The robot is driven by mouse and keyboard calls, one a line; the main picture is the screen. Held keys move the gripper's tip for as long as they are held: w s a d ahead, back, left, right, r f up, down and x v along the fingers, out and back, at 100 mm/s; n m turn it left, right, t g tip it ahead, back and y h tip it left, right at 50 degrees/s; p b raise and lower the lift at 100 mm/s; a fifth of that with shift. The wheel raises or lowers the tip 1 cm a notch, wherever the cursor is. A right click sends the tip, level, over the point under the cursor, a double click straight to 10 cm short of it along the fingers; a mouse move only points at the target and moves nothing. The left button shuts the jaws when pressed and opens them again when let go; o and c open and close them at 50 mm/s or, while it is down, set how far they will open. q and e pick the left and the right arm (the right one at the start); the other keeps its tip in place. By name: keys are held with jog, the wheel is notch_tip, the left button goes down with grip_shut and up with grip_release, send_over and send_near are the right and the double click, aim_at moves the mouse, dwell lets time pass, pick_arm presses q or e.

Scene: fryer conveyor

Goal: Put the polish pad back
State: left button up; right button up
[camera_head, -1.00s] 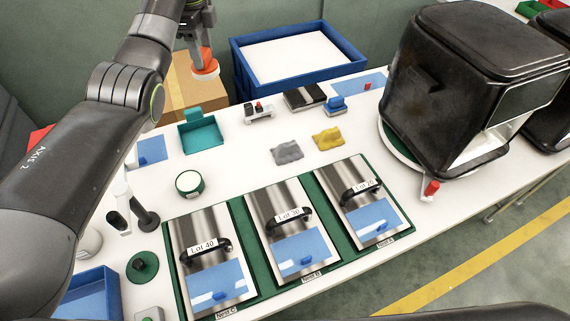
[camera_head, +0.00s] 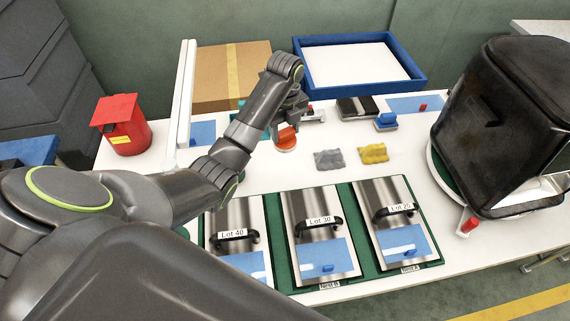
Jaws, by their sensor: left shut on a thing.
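A round orange pad with a pale rim (camera_head: 286,139), which I take for the polish pad, is in my left gripper (camera_head: 288,127). The gripper is shut on its orange top. The pad is low over the white table, left of the grey cloth (camera_head: 328,159); I cannot tell whether it touches the table. A teal tray is mostly hidden behind my left arm, with only small teal parts showing. My right gripper is not in view.
Three metal plates with black handles sit in the green holder (camera_head: 368,228) in front. A yellow cloth (camera_head: 373,153), a blue-handled block (camera_head: 386,122) and a black box (camera_head: 357,108) stand to the right. A red bin (camera_head: 122,125) stands left; a big black fryer (camera_head: 505,125) stands right.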

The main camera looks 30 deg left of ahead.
aim_at(285, 144)
pick_arm(q)
notch_tip(285, 144, down, 6)
jog(key=shift+s+r+p, duration=0.15)
jog(key=shift+p, duration=0.3)
jog(key=shift+f, duration=2.2)
jog(key=shift+f, duration=0.1)
jog(key=o, duration=1)
